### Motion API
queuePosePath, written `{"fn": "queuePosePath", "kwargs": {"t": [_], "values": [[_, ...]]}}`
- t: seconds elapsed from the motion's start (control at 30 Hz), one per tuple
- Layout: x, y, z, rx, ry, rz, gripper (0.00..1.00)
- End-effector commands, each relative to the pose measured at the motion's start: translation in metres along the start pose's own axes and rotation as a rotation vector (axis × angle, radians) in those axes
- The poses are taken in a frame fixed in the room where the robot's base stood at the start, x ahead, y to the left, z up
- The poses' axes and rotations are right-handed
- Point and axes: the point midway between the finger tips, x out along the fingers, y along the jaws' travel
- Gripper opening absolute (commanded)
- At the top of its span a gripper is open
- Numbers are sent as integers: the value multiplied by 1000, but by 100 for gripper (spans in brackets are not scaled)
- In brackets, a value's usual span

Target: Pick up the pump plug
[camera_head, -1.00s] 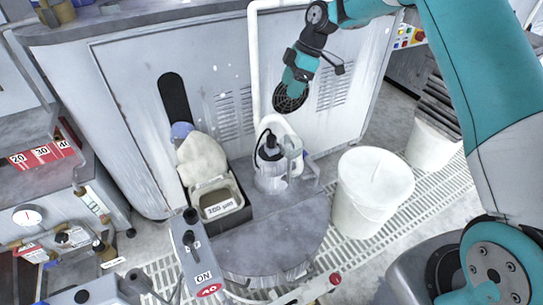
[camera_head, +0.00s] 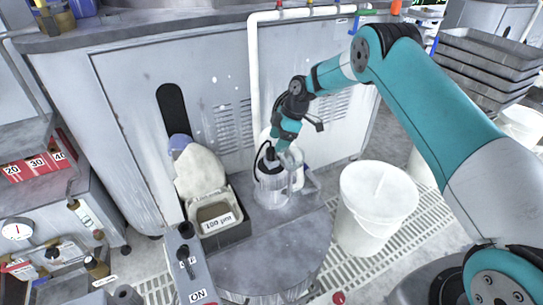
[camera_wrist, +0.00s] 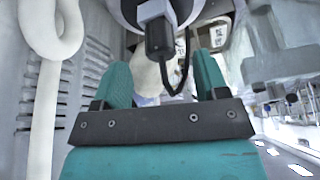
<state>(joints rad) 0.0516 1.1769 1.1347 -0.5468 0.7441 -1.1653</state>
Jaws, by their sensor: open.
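The pump plug (camera_wrist: 160,42) is a dark block with a black cable in the wrist view, beyond and between my fingers. In the head view, the dark plug and cable (camera_head: 267,154) show at the top of a clear container (camera_head: 270,187) on the grey platform. My gripper (camera_head: 283,147) has teal fingers and is just right of the plug there. In the wrist view, my open gripper (camera_wrist: 162,78) has one finger on each side below the plug. I cannot tell whether a finger touches it.
A white vertical pipe (camera_head: 254,80) runs behind the container. A box labelled 100 µm (camera_head: 217,220) stands left of it, with a pale cloth-like bundle (camera_head: 200,172) behind. A white bucket (camera_head: 372,215) stands to the right. The grey platform (camera_head: 265,250) is clear in front.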

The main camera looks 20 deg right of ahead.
Motion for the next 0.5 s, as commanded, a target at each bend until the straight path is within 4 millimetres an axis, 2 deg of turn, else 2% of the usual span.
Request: {"fn": "queuePosePath", "kwargs": {"t": [0.3, 0.5], "values": [[44, 0, -4, 0, 0, -3, 67], [50, 0, -4, 1, 0, 0, 67]]}}
